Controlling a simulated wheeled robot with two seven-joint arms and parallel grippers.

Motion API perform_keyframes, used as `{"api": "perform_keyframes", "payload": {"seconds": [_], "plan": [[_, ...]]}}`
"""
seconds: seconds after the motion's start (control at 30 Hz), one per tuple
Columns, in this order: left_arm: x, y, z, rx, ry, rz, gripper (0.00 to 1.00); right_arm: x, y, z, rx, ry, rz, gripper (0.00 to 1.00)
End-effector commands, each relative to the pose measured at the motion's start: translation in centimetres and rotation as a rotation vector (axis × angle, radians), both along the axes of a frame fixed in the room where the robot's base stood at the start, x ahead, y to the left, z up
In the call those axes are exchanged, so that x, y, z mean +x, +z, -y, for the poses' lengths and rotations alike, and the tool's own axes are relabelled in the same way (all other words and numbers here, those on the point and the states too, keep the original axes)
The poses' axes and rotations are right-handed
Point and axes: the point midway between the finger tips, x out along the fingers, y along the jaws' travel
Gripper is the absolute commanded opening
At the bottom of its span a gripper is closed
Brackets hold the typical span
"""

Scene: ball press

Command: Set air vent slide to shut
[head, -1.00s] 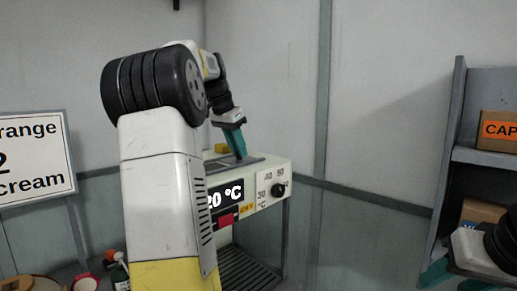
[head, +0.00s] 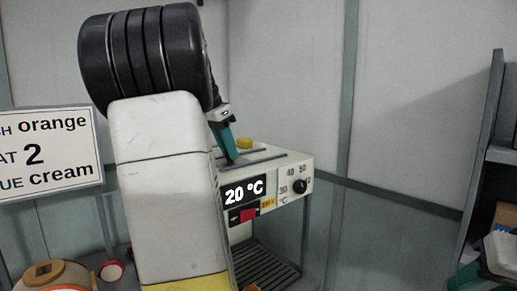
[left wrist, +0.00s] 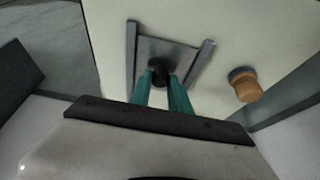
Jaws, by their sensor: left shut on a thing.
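The air vent slide is on top of the cream machine (head: 268,168). It is a grey plate (left wrist: 183,57) between two grey rails, with a dark round knob (left wrist: 161,76). My left gripper (head: 231,160) points down at the left part of the slide track (head: 262,159). In the left wrist view its teal fingers (left wrist: 165,88) are shut on the dark knob, one on each side. My arm hides part of the machine's left side. My right gripper (head: 466,278) shows only partly at the lower right edge, away from the machine.
A yellow knob (head: 244,143) stands behind the track; it also shows in the left wrist view (left wrist: 247,86). The machine's front has a 20 °C display (head: 246,191), a black dial (head: 300,186) and a red tab (head: 249,215). A sign (head: 45,152) stands left, a shelf (head: 487,150) right.

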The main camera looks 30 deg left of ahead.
Motion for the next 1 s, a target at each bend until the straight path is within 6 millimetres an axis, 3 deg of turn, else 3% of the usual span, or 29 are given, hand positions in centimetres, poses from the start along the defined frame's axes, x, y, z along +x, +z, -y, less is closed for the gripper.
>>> {"api": "perform_keyframes", "payload": {"seconds": [0.07,0.1,0.2,0.57,1.0], "plan": [[-0.3,0.0,-0.2,0.002,0.005,-0.006,0.00,0.0,0.0,0.0,0.000,0.000,0.000,0.47],[-0.3,0.0,-0.2,0.003,0.005,-0.006,0.29,0.0,0.0,0.0,0.000,0.000,0.000,0.47],[-0.3,0.0,-0.2,0.003,0.005,-0.006,0.45,0.0,0.0,0.0,0.000,0.000,0.000,0.47],[-0.3,0.4,-0.2,0.001,0.003,-0.004,0.45,0.0,0.0,0.0,0.000,0.000,0.000,0.47],[-2.6,6.4,-1.2,0.002,0.004,-0.004,0.45,0.0,0.0,0.0,0.000,0.000,0.000,0.47]]}}
